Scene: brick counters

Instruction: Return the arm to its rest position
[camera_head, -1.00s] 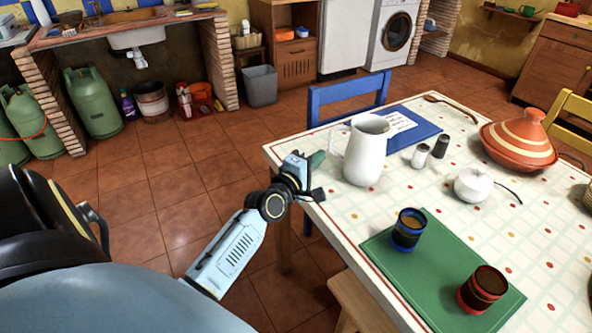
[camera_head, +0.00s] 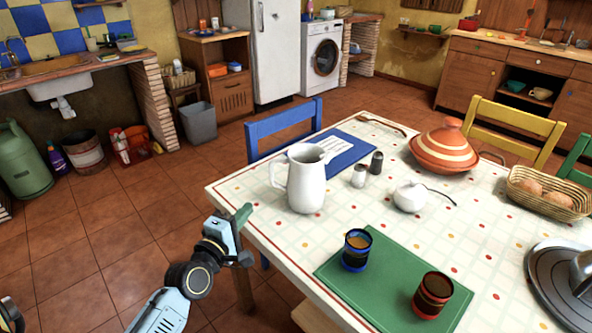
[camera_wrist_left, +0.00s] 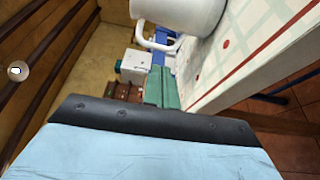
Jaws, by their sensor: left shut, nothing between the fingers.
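My left gripper (camera_head: 243,214) is at the near left edge of the table (camera_head: 226,197), with its green fingertips together and empty. The fingers also show in the left wrist view (camera_wrist_left: 162,90), pointing away past the table edge. The white pitcher (camera_head: 306,186) stands upright on the table just to the right of the gripper, apart from it. In the left wrist view the pitcher (camera_wrist_left: 185,12) shows at the top, with its handle nearest the fingers.
A green mat (camera_head: 385,262) bears a blue-banded cup (camera_head: 356,250) and a red-banded cup (camera_head: 433,295). A tagine (camera_head: 444,147), shakers and a sugar bowl (camera_head: 409,198) stand farther back. A blue chair (camera_head: 284,122) is behind the table. The tiled floor (camera_head: 125,232) at left is open.

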